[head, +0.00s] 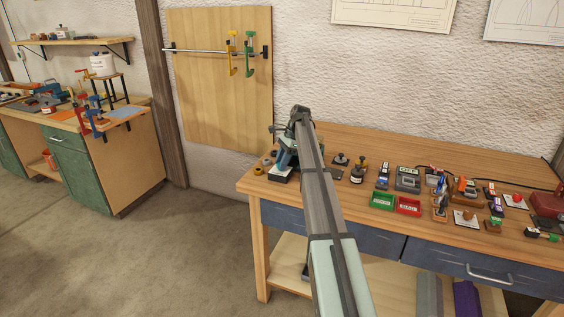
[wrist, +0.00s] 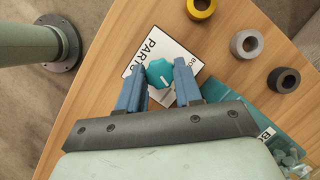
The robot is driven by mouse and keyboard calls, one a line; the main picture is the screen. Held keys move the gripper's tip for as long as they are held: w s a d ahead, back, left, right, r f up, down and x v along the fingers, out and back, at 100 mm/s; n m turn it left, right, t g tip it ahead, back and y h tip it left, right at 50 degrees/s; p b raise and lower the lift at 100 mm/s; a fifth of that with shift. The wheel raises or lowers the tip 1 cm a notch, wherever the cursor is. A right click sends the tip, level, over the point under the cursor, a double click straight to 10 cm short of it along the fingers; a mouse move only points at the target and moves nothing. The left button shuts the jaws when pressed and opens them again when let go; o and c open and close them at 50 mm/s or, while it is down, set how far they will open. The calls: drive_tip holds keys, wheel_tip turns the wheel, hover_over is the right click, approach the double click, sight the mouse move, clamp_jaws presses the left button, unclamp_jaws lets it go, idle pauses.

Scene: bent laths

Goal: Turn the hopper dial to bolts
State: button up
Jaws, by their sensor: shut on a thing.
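The teal hopper dial (wrist: 160,72) sits on a white plate (wrist: 186,57) in the wrist view. A short white mark shows on the dial's lower right part. My gripper (wrist: 159,76) is shut on the dial, one blue finger on each side. In the head view, my gripper (head: 285,158) is low over the left end of the workbench, and the dial is hidden there.
Yellow, grey and dark rings (wrist: 244,43) lie right of the plate. A teal bin (wrist: 248,125) with small pieces is at lower right. Green and red trays (head: 408,206) and several tools crowd the wooden workbench (head: 340,228) to the right.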

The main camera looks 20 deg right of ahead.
drive_tip(key=shift+n, duration=0.5)
drive_tip(key=o, duration=1)
drive_tip(key=v, duration=1.4)
drive_tip(key=shift+w+a, duration=0.1)
drive_tip(key=shift+w, duration=0.2)
drive_tip(key=shift+o, duration=0.2)
